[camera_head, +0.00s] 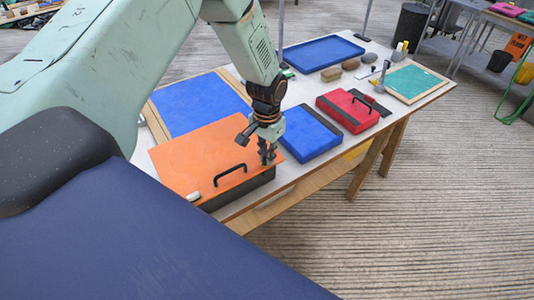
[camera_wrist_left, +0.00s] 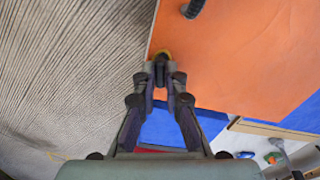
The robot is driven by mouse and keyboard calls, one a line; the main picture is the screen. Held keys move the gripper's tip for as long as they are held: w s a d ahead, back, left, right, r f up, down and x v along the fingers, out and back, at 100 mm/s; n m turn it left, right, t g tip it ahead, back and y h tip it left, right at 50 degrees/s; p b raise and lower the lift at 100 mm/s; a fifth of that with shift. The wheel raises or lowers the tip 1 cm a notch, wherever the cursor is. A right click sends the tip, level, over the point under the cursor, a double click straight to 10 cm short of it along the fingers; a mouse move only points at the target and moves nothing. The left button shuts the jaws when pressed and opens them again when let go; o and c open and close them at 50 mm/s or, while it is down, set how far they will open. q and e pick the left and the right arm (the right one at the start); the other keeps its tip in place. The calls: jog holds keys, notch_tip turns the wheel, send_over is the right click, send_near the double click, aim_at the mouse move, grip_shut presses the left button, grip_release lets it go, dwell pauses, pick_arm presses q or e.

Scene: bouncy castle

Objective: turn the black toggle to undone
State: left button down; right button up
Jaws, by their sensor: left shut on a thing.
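An orange-lidded box (camera_head: 205,155) with dark sides and a black arched handle stands on the near end of the table. My left gripper (camera_head: 267,158) is at the lid's right front edge. In the left wrist view its fingers (camera_wrist_left: 161,78) close together at the edge of the orange lid (camera_wrist_left: 235,55), on a small dark piece, the black toggle (camera_wrist_left: 160,60), with a bit of yellow behind it. The fingers hide most of the toggle, so its turn cannot be told. My right gripper is not in view.
A blue case (camera_head: 309,134) lies close beside the orange box, then a red case (camera_head: 351,108) with a black handle. A small pale piece (camera_head: 193,196) sits at the lid's left front corner. Blue trays lie behind. Floor in front is clear.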

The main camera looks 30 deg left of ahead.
pick_arm(q)
jog(key=shift+m, duration=1.6)
jog(key=c, duration=1.4)
grip_release()
notch_tip(320, 180, up, 12)
jog(key=shift+r, duration=0.1)
